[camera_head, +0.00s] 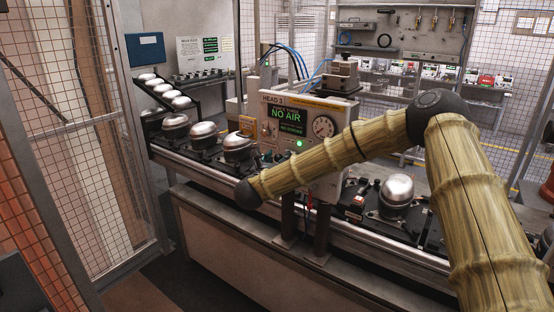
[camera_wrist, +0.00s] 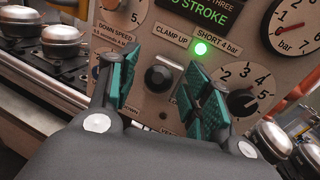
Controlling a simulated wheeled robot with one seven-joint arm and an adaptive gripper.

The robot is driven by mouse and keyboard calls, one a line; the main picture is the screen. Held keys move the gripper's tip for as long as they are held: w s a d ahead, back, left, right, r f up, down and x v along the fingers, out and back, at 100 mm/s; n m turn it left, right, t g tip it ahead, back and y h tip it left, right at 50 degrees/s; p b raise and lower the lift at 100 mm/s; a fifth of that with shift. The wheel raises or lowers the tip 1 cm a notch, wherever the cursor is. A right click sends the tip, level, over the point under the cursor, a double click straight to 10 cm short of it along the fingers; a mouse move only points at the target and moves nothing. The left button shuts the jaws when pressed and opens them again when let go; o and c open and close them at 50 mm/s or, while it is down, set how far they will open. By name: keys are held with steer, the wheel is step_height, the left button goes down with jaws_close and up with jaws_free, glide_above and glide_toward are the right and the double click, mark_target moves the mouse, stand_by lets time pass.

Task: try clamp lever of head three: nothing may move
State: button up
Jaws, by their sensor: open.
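The head three panel (camera_head: 300,112) is a beige box with a green screen reading "NO AIR" and a lit green lamp. In the wrist view, a black round knob (camera_wrist: 158,78) is on the panel face below the words "CLAMP UP"; I cannot tell if it is the lever's end. My gripper (camera_wrist: 167,62) is open, its teal finger pads left and right of this knob in the picture. Nothing is held, and contact cannot be made out. A lit green lamp (camera_wrist: 201,48) is above the right finger. My arm hides the gripper in the head view.
A pressure dial knob (camera_wrist: 241,103) is just right of the right finger. A gauge (camera_head: 323,126) is on the panel. Silver compressors on pallets line the conveyor (camera_head: 205,173) left and right of the panel. A mesh fence (camera_head: 70,130) stands left.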

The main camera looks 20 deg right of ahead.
steer(key=shift+c, duration=0.5)
jaws_close()
steer(key=shift+f, duration=0.1)
